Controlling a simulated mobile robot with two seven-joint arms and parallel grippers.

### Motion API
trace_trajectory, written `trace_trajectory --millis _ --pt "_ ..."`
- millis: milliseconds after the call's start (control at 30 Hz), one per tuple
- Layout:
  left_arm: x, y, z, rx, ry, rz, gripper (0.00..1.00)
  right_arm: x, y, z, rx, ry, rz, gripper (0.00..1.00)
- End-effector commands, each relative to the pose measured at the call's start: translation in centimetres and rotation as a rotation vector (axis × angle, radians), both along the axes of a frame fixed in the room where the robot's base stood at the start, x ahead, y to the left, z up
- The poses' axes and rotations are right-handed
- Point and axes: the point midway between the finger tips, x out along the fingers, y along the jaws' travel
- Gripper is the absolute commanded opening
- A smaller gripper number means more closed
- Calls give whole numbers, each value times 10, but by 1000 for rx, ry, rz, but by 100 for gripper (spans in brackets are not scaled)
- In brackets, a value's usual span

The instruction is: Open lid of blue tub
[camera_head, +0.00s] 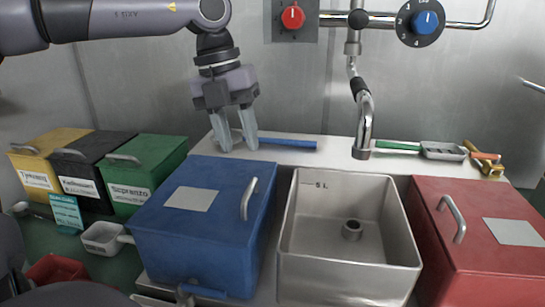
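The blue tub (195,250) stands left of the steel basin, with its lid (228,187) shut. A pale blank label (191,199) is on the lid, and a metal handle (248,199) sits near the lid's right edge. My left gripper (238,148) points down behind the tub, above the back ledge. Its two fingers are apart, with nothing visibly held between them. It is clear of the lid handle. My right gripper is not in view.
A blue-handled tool (288,144) lies on the ledge beside the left gripper. The steel basin (347,277) is open, with a red tub (480,240) to its right. Yellow, black and green bins (140,170) stand at left. A faucet (365,120) rises behind the basin.

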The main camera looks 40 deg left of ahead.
Motion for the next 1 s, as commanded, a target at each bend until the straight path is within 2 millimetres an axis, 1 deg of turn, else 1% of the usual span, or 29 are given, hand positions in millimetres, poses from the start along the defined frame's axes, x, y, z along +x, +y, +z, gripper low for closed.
trace_trajectory --millis 67,167,400,500,600,733,933,967,1000 --pt "0 0 -1 0 0 0 38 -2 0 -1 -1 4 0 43" --pt "1 -1 -9 -1 2 0 38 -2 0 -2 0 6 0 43" --pt "4 -8 -45 -2 3 -1 38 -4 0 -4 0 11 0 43" --pt "5 -10 -57 -2 3 -1 38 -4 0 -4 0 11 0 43" --pt "6 -11 -66 -1 2 0 38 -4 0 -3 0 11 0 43" --pt "6 -12 -70 -2 -1 0 38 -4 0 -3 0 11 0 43" --pt "7 -12 -70 -2 -1 0 38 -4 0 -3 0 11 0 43" --pt "7 -12 -70 -2 -1 0 32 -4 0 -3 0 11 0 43" --pt "7 -12 -70 -2 -1 0 19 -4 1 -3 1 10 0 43"
